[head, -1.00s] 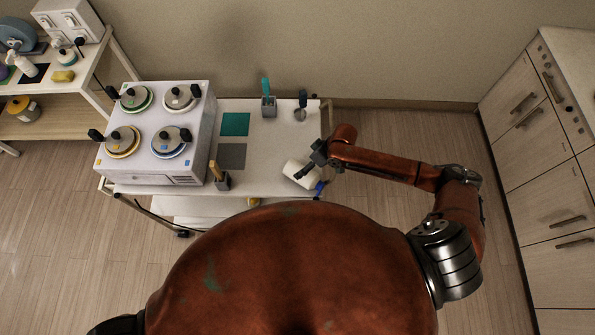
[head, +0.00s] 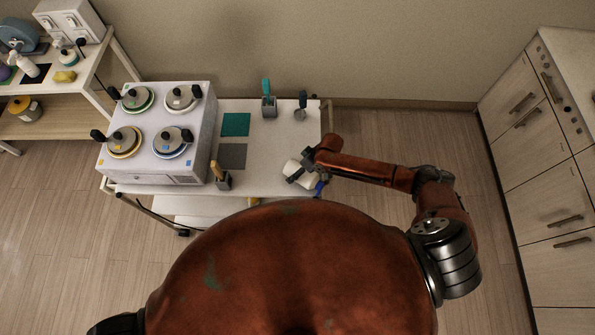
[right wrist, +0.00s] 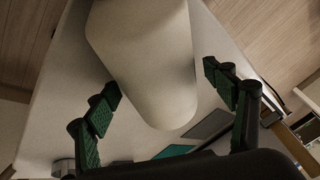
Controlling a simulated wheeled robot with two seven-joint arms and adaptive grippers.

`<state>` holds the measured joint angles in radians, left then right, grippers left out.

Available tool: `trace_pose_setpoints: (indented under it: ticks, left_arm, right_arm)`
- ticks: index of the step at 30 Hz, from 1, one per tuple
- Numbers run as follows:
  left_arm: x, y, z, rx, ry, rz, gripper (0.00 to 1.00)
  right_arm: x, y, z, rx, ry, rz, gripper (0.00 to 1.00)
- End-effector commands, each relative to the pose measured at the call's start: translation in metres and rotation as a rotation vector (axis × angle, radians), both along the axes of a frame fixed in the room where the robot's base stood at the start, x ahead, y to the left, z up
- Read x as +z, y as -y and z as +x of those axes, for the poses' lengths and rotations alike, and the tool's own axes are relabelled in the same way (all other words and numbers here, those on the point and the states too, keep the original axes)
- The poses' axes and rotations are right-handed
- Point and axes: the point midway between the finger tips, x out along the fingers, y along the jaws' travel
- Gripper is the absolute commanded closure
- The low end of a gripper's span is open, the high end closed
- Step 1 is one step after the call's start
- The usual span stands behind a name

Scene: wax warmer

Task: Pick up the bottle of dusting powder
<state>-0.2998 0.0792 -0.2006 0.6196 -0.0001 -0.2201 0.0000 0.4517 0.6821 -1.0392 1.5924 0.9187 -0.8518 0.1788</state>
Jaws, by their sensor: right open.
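The bottle of dusting powder is a white cylinder (head: 289,168) with a blue part (head: 319,188) at its near right end. It appears to lie on its side at the right front of the white cart top (head: 280,143). My right gripper (head: 302,168) is over it and hides part of it. In the right wrist view the bottle's pale body (right wrist: 145,50) fills the upper middle. The open fingers of my right gripper (right wrist: 160,79) are on either side of it, with a gap visible at the right finger. My left gripper is out of view.
A warmer with several lidded pots (head: 160,130) fills the cart's left. Green (head: 235,125) and grey (head: 232,156) mats lie mid-cart. Tool holders stand at the back (head: 269,106) and front (head: 223,181). A dark-handled tool (head: 301,107) is at the back right. Cabinets (head: 545,150) stand at right.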

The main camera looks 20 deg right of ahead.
Motion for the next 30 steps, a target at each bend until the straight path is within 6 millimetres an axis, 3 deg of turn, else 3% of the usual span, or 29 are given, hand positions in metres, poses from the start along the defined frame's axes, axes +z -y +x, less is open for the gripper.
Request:
trace_pose_setpoints:
  ticks: [23, 30]
  left_arm:
    - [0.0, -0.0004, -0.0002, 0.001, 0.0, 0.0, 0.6]
    - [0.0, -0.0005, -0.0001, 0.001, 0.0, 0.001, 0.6]
  right_arm:
    - [-0.0049, 0.0002, -0.0002, -0.001, 0.0, 0.0, 0.23]
    - [-0.0049, 0.0002, -0.0002, -0.001, 0.0, 0.0, 0.4]
